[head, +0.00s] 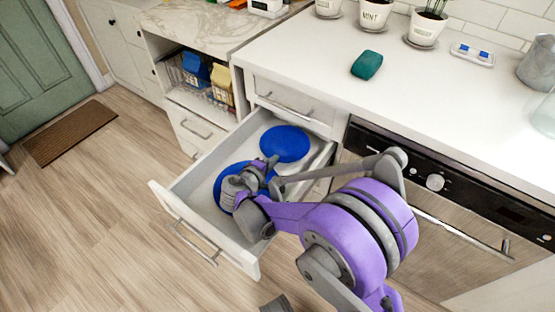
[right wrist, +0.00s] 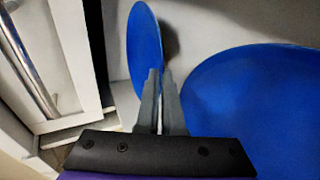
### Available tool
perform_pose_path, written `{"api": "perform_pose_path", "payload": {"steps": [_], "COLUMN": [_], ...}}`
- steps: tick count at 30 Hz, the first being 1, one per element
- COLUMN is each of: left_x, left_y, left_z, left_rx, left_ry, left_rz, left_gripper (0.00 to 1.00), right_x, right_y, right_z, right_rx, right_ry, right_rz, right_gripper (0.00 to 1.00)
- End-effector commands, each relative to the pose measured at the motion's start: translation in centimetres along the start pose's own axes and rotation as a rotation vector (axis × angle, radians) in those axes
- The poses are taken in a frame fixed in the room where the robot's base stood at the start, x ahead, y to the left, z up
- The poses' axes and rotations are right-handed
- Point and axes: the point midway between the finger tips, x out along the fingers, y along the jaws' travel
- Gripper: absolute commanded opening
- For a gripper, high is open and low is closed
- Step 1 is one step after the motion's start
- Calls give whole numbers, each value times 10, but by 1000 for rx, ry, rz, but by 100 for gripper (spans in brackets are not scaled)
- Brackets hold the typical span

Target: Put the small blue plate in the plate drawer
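The small blue plate (head: 284,143) is inside the open plate drawer (head: 192,205), toward its back. In the right wrist view this plate (right wrist: 144,45) looks narrow and tilted, with a shadow beside it. My right gripper (head: 270,163) reaches down into the drawer at the plate's near edge. In the right wrist view its fingers (right wrist: 160,72) are close together with the plate's edge between them. A larger blue plate (head: 222,200) lies in the front part of the drawer, partly hidden by my right gripper. My left gripper is not clearly in view.
A closed drawer (head: 290,97) is above the open one, and an oven (head: 470,215) stands to the right. A teal sponge-like object (head: 367,65) and potted plants (head: 424,27) are on the white counter.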

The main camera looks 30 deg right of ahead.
Motion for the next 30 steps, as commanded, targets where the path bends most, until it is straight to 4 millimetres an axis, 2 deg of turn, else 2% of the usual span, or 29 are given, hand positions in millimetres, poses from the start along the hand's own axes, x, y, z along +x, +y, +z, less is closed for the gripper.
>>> {"api": "perform_pose_path", "payload": {"steps": [9,20,23,30], "left_x": [13,14,14,13], "left_y": [0,0,0,0], "left_z": [3,3,3,3], "left_rx": [0,0,0,0], "left_ry": [-2,-2,-2,-2], "left_rz": [0,0,0,0], "left_gripper": [100,100,100,100], "right_x": [45,47,47,46], "right_y": [-6,-9,-9,-8], "right_z": [0,0,0,0], "right_rx": [0,0,0,1], "right_ry": [-2,0,0,0], "right_rz": [2,1,0,0], "right_gripper": [0,0,17,17]}}
